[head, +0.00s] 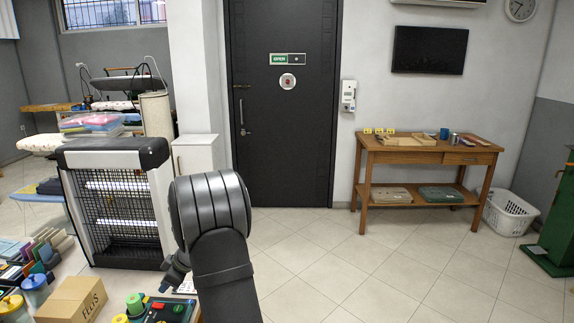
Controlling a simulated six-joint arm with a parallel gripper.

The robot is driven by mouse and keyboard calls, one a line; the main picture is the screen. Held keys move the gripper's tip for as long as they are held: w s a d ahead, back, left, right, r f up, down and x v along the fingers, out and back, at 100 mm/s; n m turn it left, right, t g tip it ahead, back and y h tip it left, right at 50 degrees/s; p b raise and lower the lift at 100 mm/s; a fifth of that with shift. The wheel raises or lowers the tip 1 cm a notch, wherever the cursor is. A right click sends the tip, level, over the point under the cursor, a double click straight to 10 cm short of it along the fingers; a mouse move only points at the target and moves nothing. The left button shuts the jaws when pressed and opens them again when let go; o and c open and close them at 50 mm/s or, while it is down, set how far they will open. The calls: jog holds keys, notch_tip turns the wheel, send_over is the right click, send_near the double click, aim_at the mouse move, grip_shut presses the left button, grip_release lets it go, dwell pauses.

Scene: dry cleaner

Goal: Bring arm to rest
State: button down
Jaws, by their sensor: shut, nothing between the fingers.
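My arm rises from the bottom centre of the head view as a thick dark grey link and a ribbed, rounded joint. My gripper (165,286) shows small and dark just left of this joint, partly hidden behind it. It is shut and empty, and points down over the low surface with goods at the bottom left. I cannot tell how far above that surface it is.
Below left are a cardboard box (75,300), lidded jars (36,290) and a green-topped item (134,303). A wooden table (428,150) and a white basket (511,212) are far right. Open tiled floor lies between.

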jog(key=shift+x, duration=1.05)
jog(key=shift+a+r, duration=0.2)
jog(key=shift+r, duration=0.3)
jog(key=v, duration=0.3)
jog(key=shift+d+r, duration=0.25)
jog(key=shift+d, duration=0.1)
